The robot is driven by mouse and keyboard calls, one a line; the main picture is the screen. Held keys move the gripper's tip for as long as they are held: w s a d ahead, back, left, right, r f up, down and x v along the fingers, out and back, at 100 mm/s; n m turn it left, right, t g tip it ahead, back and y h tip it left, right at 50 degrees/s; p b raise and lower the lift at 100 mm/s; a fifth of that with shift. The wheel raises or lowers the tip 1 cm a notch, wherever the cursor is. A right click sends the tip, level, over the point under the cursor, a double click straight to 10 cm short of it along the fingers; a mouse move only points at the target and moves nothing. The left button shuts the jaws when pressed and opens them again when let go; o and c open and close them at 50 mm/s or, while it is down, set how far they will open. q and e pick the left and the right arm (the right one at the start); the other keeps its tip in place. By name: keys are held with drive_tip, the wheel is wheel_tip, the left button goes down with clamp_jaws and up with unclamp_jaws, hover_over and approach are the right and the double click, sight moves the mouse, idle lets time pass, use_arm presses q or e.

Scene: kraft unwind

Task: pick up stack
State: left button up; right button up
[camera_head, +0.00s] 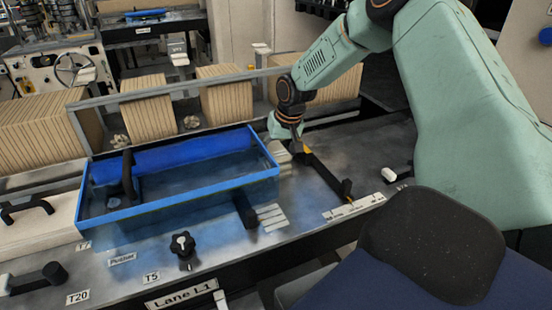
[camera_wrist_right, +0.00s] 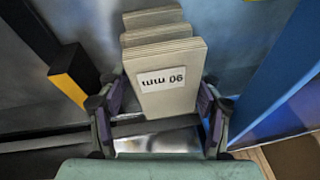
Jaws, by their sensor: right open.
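A stack of pale, flat plates (camera_wrist_right: 165,75) shows in the right wrist view, with a white label on its near face that appears to read "90 mm" upside down. My right gripper (camera_wrist_right: 158,108) is open, with one finger on each side of the stack's near end. I cannot tell whether the fingers touch it. My left gripper is not in view.
A blue-framed clear guard (camera_head: 262,190) lies left of the gripper. A dark bar with a yellow end (camera_wrist_right: 72,72) is close on the other side. A black knob (camera_head: 182,243) and brown pleated blocks (camera_head: 146,108) stand around.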

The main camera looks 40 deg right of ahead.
drive_tip(key=shift+s+a+r, duration=0.1)
drive_tip(key=shift+s+r, duration=0.05)
drive_tip(key=c, duration=0.9)
drive_tip(key=shift+r, duration=0.1)
drive_tip(key=shift+c, duration=0.2)
